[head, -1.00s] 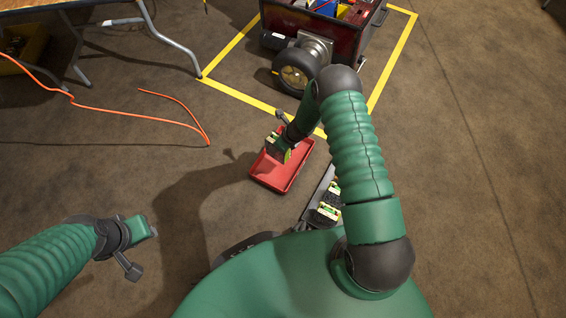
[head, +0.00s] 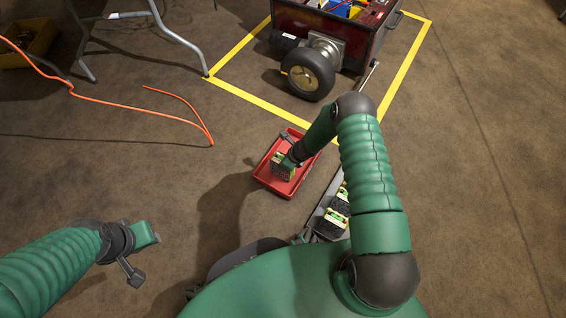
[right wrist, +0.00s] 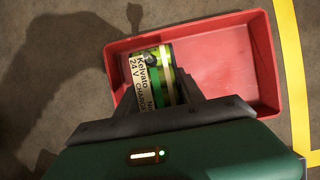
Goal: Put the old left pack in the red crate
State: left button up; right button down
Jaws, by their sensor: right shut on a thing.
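The red crate (head: 264,180) stands on the floor ahead of my base. My right gripper (head: 286,160) is shut on a pack (head: 281,168) with a green, yellow and black body. It holds the pack within the crate's outline in the head view. In the right wrist view, the pack (right wrist: 148,80) shows a pale label reading "Kelvato 24 V" and lies over the left part of the crate (right wrist: 262,62). Whether its underside touches the crate floor is hidden. My left gripper (head: 143,256) is open and empty at the lower left, fingers apart.
Two green-and-black packs (head: 335,222) sit on a dark carrier beside my base. A dark red wheeled cart (head: 300,22) stands inside a yellow floor outline. An orange cable (head: 150,109) lies on the floor near a table's legs. Floor at right is clear.

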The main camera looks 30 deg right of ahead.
jog(key=c, duration=0.7)
grip_release()
notch_tip(320, 180, up, 23)
jog(key=s+d+m+h+p, duration=0.25)
jog(key=m+p, duration=0.45)
jog(key=m, duration=0.6)
jog(key=s+a+r+m, duration=0.3)
jog(key=s+r+m, duration=0.2)
jog(key=m, duration=0.4)
jog(key=s+a+r+m+g, duration=0.1)
jog(key=s+a+r+m, duration=0.2)
jog(key=s+r+m, duration=0.3)
jog(key=s+a+r+m, duration=0.3)
jog(key=s+r+m, duration=0.3)
jog(key=m, duration=0.8)
jog(key=shift+s+a+g, duration=0.15)
jog(key=shift+s+g, duration=0.1)
jog(key=shift+g, duration=0.05)
